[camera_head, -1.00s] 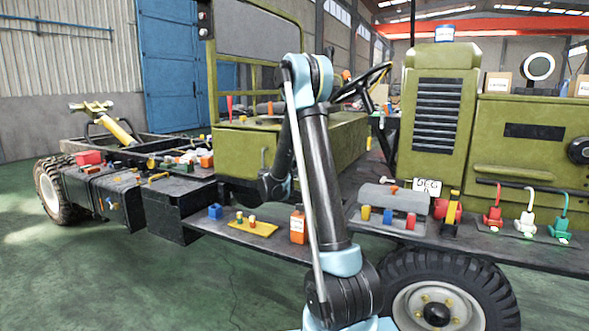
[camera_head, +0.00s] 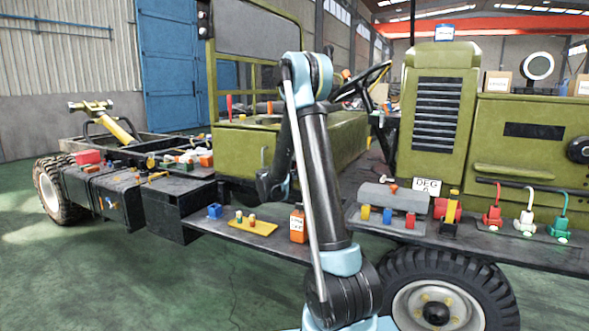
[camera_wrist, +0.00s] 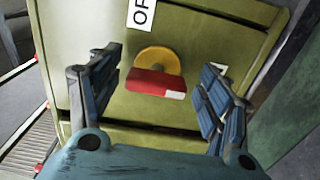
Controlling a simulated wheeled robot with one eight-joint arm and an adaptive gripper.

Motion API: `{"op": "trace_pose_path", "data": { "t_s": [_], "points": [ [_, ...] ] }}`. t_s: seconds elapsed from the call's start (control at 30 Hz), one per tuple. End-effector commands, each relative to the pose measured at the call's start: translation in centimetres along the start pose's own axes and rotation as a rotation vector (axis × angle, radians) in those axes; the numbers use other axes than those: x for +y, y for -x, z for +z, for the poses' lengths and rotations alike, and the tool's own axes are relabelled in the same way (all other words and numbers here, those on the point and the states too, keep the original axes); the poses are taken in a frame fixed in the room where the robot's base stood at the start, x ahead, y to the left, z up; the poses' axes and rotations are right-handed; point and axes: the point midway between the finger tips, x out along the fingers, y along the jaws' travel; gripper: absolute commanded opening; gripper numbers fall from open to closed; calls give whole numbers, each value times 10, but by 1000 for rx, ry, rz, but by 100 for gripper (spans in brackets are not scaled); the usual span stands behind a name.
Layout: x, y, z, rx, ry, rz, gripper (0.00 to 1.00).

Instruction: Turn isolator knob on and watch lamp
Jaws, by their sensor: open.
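The isolator knob (camera_wrist: 153,83) shows in the wrist view as a red bar across a yellow round plate (camera_wrist: 160,60) on an olive-green panel. The bar lies nearly level in the picture, with a pale patch at its right end. My gripper (camera_wrist: 158,70) is open, one finger to the left of the knob and one to the right, with gaps on both sides. A white label (camera_wrist: 141,14) reading "OF", cut off by the frame edge, is above the knob. A second small label is partly hidden by the right finger. I cannot make out the lamp in either view.
In the head view my arm stands in front of the olive truck (camera_head: 440,120). Its side ledge (camera_head: 270,247) carries a yellow plate (camera_head: 252,227), an orange can (camera_head: 298,225) and a grey rack with coloured pieces (camera_head: 393,198). The green floor at left is open.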

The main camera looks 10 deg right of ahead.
Motion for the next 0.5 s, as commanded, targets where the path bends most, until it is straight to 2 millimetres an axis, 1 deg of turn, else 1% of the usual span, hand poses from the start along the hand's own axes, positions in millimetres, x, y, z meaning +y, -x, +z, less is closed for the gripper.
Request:
{"op": "trace_pose_path", "data": {
  "t_s": [0.3,0.5],
  "points": [
    [-1,59,-2,4,0,-1,72],
    [-1,91,-2,3,0,-1,72]
  ]
}}
